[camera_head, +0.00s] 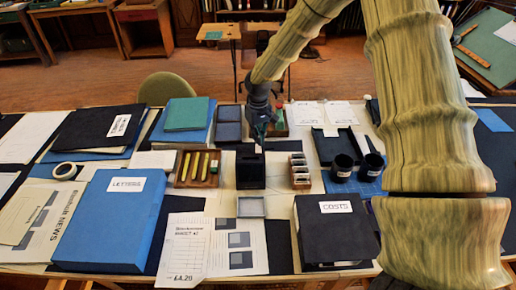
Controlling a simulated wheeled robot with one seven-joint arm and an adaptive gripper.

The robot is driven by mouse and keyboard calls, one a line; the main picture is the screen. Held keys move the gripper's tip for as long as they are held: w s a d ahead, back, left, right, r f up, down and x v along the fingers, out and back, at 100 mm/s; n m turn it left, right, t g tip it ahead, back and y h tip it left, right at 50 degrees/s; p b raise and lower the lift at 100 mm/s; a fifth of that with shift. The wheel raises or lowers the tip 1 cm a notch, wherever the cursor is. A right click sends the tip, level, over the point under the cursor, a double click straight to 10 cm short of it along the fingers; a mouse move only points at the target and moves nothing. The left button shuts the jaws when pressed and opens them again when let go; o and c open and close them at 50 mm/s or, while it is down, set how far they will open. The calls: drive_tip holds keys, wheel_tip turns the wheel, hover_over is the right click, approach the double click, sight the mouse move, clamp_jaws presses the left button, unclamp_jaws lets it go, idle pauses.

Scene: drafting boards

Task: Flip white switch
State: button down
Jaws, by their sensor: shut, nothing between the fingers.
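My gripper (262,138) is dark and small in the view. It points down over the middle of the table, at the back edge of a black upright box (250,170). Its fingers are shut and empty. I cannot make out a white switch for certain. A narrow dark holder with several pale pieces (299,172) stands just right of the black box. A small grey square box (250,207) lies in front of the black box. I cannot tell whether the gripper touches anything.
The table is crowded. A blue LETTERS box (105,235) is at front left and a black COSTS box (335,245) at front right. A wooden tray (183,183) of yellow pieces and two black cups (343,165) flank the middle. My arm hides part of the right side.

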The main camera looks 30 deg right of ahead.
drive_tip(key=shift+f+b, duration=0.4)
drive_tip(key=shift+f, duration=0.8)
idle(1.4)
drive_tip(key=shift+s+r, duration=0.1)
drive_tip(key=shift+r+p, duration=2.6)
drive_tip(key=shift+r, duration=0.85)
